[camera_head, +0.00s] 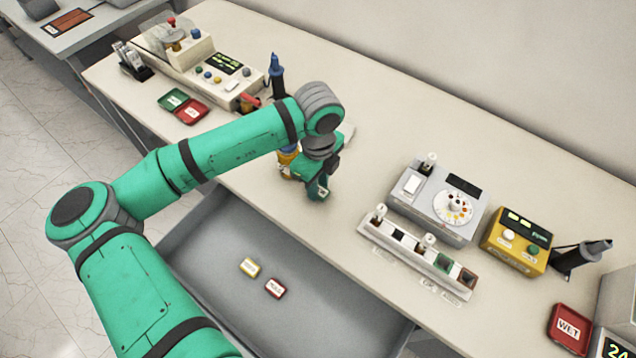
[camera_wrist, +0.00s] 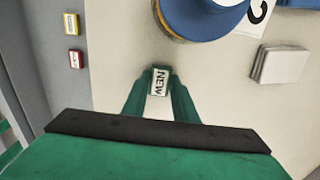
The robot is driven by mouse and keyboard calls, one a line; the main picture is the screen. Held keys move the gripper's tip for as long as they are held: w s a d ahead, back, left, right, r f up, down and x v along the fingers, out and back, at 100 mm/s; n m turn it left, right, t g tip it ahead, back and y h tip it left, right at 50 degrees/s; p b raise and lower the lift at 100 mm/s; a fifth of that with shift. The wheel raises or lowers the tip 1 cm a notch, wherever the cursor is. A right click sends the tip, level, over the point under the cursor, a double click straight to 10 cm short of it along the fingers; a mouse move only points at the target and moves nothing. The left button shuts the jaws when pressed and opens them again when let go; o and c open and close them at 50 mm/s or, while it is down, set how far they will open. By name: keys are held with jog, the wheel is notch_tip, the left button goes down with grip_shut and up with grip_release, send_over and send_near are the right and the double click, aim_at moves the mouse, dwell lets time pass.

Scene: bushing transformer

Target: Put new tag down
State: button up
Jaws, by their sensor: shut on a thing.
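My gripper (camera_head: 318,190) points down over the table top, near its front edge above the open drawer. The tag is hidden or too small to make out in the head view. Whether the tag touches the table cannot be told.
The open grey drawer (camera_head: 215,235) holds a yellow tag (camera_head: 250,267) and a red tag (camera_head: 275,288). A blue-topped round object (camera_wrist: 205,15) stands close beyond the fingers. A grey dial device (camera_head: 435,205) and a slotted rack (camera_head: 415,258) stand to the right.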

jog(key=o, duration=1)
jog(key=shift+f, duration=0.1)
notch_tip(320, 180, up, 12)
jog(key=shift+r, duration=0.2)
